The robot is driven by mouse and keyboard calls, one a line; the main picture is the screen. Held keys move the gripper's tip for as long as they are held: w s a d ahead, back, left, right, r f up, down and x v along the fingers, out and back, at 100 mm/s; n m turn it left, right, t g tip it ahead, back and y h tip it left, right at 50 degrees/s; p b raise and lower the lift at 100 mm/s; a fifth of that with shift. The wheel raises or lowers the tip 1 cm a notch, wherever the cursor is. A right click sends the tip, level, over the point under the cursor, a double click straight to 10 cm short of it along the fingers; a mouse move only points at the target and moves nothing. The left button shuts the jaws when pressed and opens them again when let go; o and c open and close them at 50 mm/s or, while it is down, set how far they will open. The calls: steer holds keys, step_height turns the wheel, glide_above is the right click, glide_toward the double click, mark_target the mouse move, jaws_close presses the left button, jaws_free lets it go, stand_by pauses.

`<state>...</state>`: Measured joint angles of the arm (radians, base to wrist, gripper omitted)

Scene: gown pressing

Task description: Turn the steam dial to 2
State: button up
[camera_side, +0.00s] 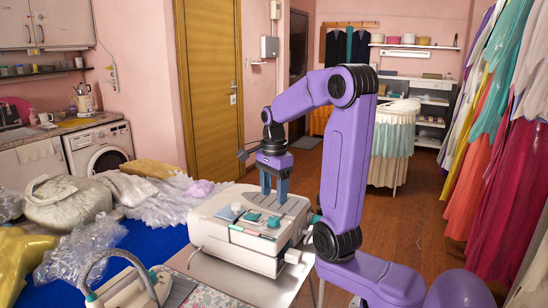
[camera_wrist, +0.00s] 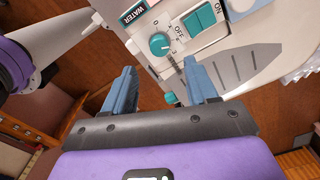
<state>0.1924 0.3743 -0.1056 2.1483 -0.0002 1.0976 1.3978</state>
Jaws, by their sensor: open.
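The steam dial (camera_wrist: 160,44) is a round teal knob on the pale panel of the white steam unit (camera_wrist: 262,22). It shows in the wrist view just beyond my fingertips, with small printed marks around it, including a 0 and a 3. I cannot tell for sure which mark it points to. My gripper (camera_wrist: 160,68) is open and empty, its blue fingers spread with the dial ahead of the gap between them. In the side view my gripper (camera_side: 273,196) points down over the steam unit (camera_side: 225,232). Whether it touches the unit is unclear there.
Beside the dial are a teal ON/OFF switch (camera_wrist: 199,19) and a WATER label (camera_wrist: 133,11). A smaller teal knob (camera_wrist: 170,97) sits lower on the unit. In the side view, an iron (camera_side: 128,285) stands at the front and crumpled plastic wrap (camera_side: 80,250) lies left.

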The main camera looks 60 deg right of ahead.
step_height(320, 180, up, 10)
stand_by(0.4)
steer(key=shift+r, duration=0.1)
stand_by(0.5)
steer(key=a+f+n, duration=0.4)
steer(key=a+n, duration=0.3)
steer(key=n, duration=0.1)
steer(key=a+f+n, duration=0.3)
steer(key=a+n, duration=0.4)
steer(key=n, duration=0.2)
steer(key=s+a+f+n, duration=0.3)
steer(key=s+f+n, duration=0.1)
steer(key=s+n, duration=0.5)
steer(key=s+a+f+n, duration=0.3)
steer(key=s+a+n, duration=0.1)
steer(key=s+n, duration=0.4)
steer(key=shift+s+f+n, duration=0.35)
steer(key=shift+n, duration=0.25)
